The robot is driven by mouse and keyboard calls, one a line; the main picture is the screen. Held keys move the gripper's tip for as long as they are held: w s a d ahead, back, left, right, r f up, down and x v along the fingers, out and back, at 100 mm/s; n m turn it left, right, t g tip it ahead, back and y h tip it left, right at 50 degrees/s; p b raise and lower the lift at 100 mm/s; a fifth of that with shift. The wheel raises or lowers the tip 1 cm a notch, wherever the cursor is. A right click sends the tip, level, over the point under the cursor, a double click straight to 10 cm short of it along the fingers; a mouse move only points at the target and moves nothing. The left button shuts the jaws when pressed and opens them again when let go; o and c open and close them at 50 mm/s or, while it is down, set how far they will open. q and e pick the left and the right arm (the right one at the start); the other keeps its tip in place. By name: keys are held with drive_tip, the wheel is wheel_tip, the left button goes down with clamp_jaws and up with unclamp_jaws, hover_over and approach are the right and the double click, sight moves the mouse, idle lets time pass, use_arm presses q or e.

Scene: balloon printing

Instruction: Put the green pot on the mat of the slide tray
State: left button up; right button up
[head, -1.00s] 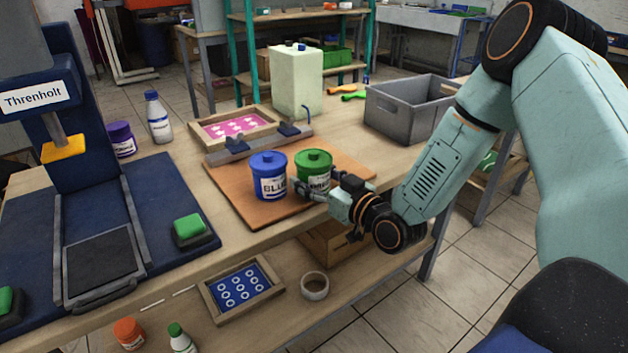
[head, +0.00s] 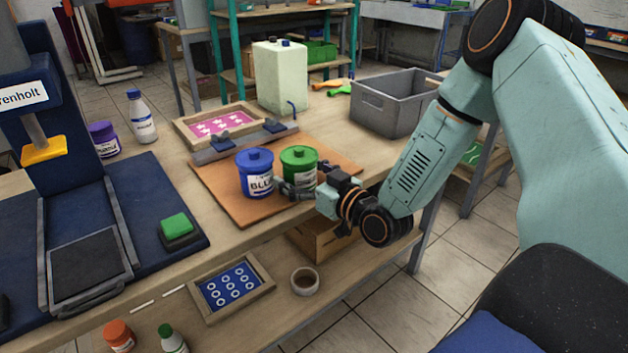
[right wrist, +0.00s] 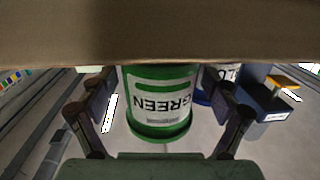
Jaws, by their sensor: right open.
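The green pot (head: 299,170), with a green lid and a white label, stands upright on the orange-brown board (head: 222,205), close to the right of the blue pot (head: 255,173). My right gripper (head: 299,189) is low at the green pot's near side, its fingers overlapping the pot's lower part. In the right wrist view, which is upside down, the green pot (right wrist: 158,100) sits between the spread fingers, with a gap on both sides. The slide tray's dark mat (head: 88,262) lies bare at the left front, in a grey frame (head: 129,240). My left gripper is out of view.
A green block on a dark pad (head: 175,228) is right of the slide tray. The Threnholt press's yellow head (head: 43,153) hangs behind the tray. A grey crate (head: 385,110) stands at the back right. Bare table lies between the board and the press base.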

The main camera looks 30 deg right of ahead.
drive_tip(key=s+d+p, duration=0.2)
drive_tip(key=s+p, duration=0.4)
drive_tip(key=s, duration=0.5)
drive_tip(key=shift+s+r, duration=0.2)
drive_tip(key=shift+r, duration=0.2)
drive_tip(key=shift+o, duration=0.5)
drive_tip(key=shift+s, duration=0.15)
drive_tip(key=shift+d, duration=0.1)
